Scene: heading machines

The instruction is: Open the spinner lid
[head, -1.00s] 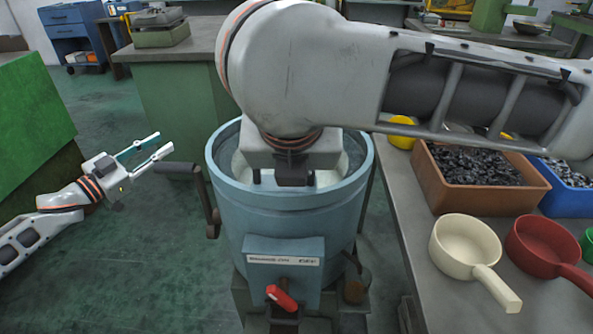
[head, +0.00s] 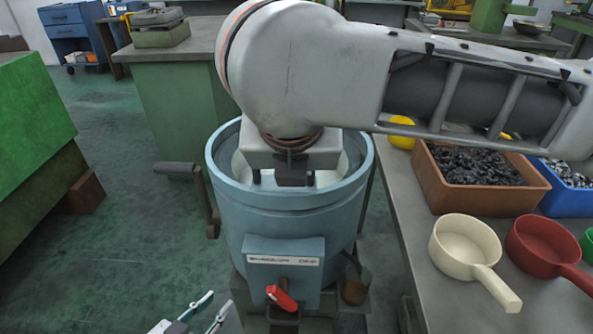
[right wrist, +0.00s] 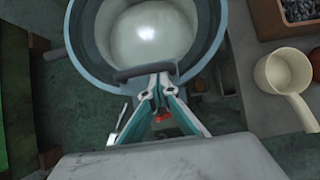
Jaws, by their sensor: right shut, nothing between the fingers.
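The spinner (head: 285,215) is a blue round drum with a white, shiny rounded surface inside its rim. That surface shows clearly in the right wrist view (right wrist: 150,35). A dark bar (right wrist: 130,74) crosses the drum's near rim there. My right gripper (right wrist: 158,76) is shut and empty, with its fingertips at the bar; I cannot tell whether they touch it. In the head view my right arm hides much of the drum's top, so the lid's position is unclear. My left gripper (head: 219,299) is open and empty at the bottom edge, left of the spinner's base.
A dark crank handle (head: 176,168) sticks out left of the drum, and a red lever (head: 281,298) sits on its front. The right bench holds a cream ladle (head: 465,246), a red ladle (head: 545,246) and a brown box (head: 480,200).

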